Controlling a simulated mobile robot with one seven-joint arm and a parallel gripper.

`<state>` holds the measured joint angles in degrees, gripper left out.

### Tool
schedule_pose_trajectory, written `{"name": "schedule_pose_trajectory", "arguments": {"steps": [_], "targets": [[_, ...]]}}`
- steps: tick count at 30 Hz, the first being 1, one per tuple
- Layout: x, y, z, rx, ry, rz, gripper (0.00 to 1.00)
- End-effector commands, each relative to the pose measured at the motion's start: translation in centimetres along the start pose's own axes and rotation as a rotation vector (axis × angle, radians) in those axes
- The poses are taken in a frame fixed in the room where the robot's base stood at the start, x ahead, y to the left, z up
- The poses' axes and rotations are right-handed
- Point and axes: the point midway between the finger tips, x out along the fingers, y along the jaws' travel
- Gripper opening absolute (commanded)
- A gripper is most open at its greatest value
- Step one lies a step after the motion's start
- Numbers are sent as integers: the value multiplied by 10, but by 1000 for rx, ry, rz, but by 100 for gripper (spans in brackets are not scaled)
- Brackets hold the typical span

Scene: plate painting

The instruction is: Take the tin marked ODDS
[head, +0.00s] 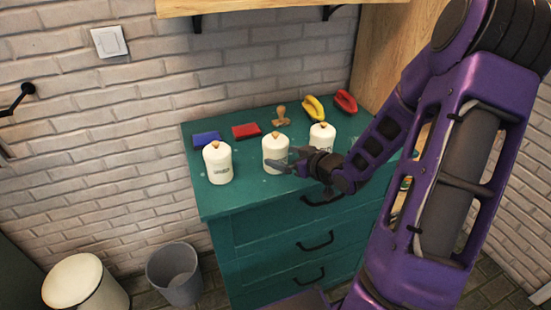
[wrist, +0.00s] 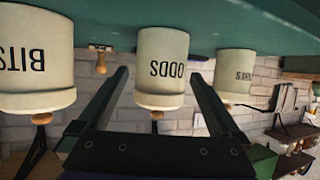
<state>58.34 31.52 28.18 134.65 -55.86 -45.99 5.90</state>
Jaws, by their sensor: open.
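The tin marked ODDS (wrist: 162,70) is cream with a wooden knob and shows upside down in the middle of the wrist view. It stands upright as the middle tin (head: 275,148) on the green chest in the head view. My gripper (head: 287,161) is open at its right front side, low along its body, and hides part of it. In the wrist view my gripper (wrist: 158,74) has one finger to each side of the ODDS tin. I cannot tell how far the tin lies between the fingers, or whether they touch it.
A tin marked BITS (wrist: 36,60) stands beside it, the right-hand tin (head: 322,136) in the head view. Another tin (head: 218,163) stands at the left. Blue (head: 206,138) and red (head: 246,130) blocks and a wooden stamp (head: 281,116) lie behind. A brick wall backs the chest (head: 230,207).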

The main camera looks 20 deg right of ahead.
Motion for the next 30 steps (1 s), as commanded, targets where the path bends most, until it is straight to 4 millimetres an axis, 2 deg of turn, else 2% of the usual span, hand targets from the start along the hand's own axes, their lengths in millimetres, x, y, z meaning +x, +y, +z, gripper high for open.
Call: {"name": "schedule_pose_trajectory", "arguments": {"steps": [5, 9, 18, 30], "targets": [[28, -3, 8, 3, 0, -3, 100], [44, -2, 6, 1, 1, -2, 100], [47, -2, 5, 1, 0, 0, 98], [47, -2, 5, 0, 0, 0, 26]]}}
